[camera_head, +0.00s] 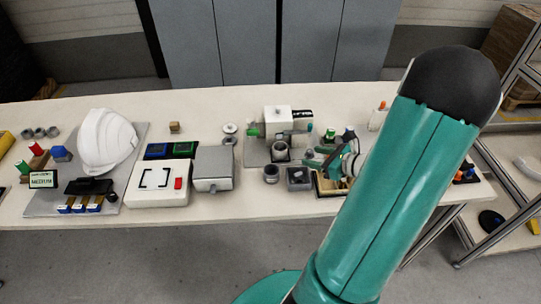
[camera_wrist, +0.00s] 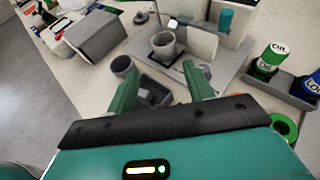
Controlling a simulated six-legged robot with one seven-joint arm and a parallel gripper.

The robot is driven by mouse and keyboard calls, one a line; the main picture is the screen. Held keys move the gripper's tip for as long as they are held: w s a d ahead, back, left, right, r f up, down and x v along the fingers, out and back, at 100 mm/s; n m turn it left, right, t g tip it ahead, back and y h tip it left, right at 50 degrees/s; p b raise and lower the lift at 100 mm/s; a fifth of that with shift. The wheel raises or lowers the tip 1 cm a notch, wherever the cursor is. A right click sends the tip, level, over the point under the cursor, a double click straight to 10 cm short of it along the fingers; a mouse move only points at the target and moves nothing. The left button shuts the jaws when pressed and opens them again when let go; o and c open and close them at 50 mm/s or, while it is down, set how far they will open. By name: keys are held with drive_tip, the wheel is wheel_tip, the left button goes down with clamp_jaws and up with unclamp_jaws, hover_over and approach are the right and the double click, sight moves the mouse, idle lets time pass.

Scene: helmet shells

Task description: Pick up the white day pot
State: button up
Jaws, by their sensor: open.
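A pale round pot (camera_head: 280,151), which looks like the white day pot, stands upright on a grey plate (camera_head: 257,155) near the middle of the table. In the wrist view the pot (camera_wrist: 164,53) shows its open top and lies just beyond the fingertips. My gripper (camera_wrist: 160,72) is open, with its two green fingers apart and nothing seen between them. In the head view my gripper (camera_head: 316,158) is to the right of the pot; the fingers are small there and the exact gap to the pot is unclear.
A darker grey pot (camera_wrist: 123,66) stands close by on the left, beside a small dark tray (camera_wrist: 152,92) below the fingers. A white box (camera_head: 278,118) stands behind the pale pot. A grey box (camera_head: 213,165) is farther left.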

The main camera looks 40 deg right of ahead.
approach(275, 145)
drive_tip(key=shift+w+d+f, duration=0.1)
drive_tip(key=shift+f, duration=0.45)
drive_tip(key=shift+x, duration=2.8)
drive_tip(key=shift+r, duration=0.15)
drive_tip(key=c, duration=0.6)
drive_tip(key=shift+s+r, duration=0.3)
drive_tip(key=shift+r, duration=0.05)
drive_tip(key=v, duration=0.5)
drive_tip(key=r+v, duration=0.1)
drive_tip(key=v, duration=0.9)
drive_tip(key=shift+w+a+r, duration=0.15)
drive_tip(key=shift+a+r, duration=0.15)
drive_tip(key=shift+r, duration=0.05)
